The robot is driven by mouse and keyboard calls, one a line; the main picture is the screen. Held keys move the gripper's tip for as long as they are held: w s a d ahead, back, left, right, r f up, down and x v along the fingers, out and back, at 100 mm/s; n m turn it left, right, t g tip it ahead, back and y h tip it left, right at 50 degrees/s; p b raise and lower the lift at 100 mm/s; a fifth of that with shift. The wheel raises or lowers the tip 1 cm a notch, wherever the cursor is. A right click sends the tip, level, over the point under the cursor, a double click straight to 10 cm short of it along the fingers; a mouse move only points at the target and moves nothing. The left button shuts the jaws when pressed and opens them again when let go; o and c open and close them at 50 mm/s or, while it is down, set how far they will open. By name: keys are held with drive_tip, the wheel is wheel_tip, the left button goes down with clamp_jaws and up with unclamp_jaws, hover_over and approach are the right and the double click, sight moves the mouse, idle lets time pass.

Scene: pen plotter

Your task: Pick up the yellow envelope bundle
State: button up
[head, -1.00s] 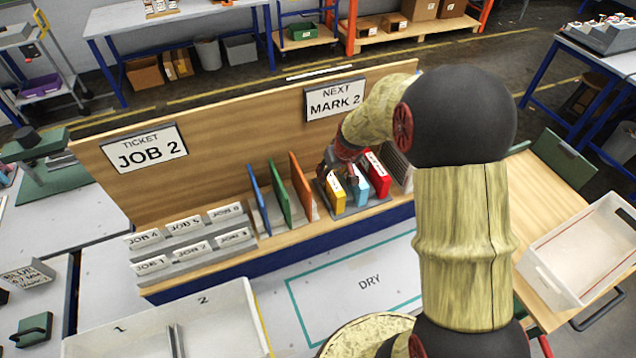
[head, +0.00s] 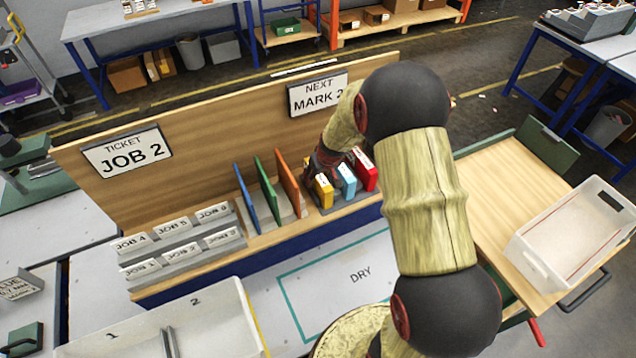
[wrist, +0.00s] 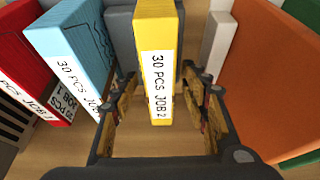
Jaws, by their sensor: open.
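The yellow envelope bundle (head: 323,193) stands upright in a grey holder on the wooden shelf, left of the light blue bundle (head: 347,181) and the red bundle (head: 364,170). In the wrist view the yellow bundle (wrist: 156,60) is at centre, its label reading "30 PCS JOB 2". My gripper (wrist: 160,118) is open, with one finger on each side of the bundle's near end and a visible gap at each. In the head view my gripper (head: 318,168) is partly hidden behind my arm, just at the yellow bundle.
The light blue bundle (wrist: 78,50) is close to one finger. An orange panel (wrist: 268,70) stands on the other side. Blue, green and orange dividers (head: 288,187) are left of the bundles. A "NEXT MARK 2" sign (head: 318,94) is on the board behind.

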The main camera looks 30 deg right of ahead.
drive_tip(key=shift+c, duration=0.8)
clamp_jaws()
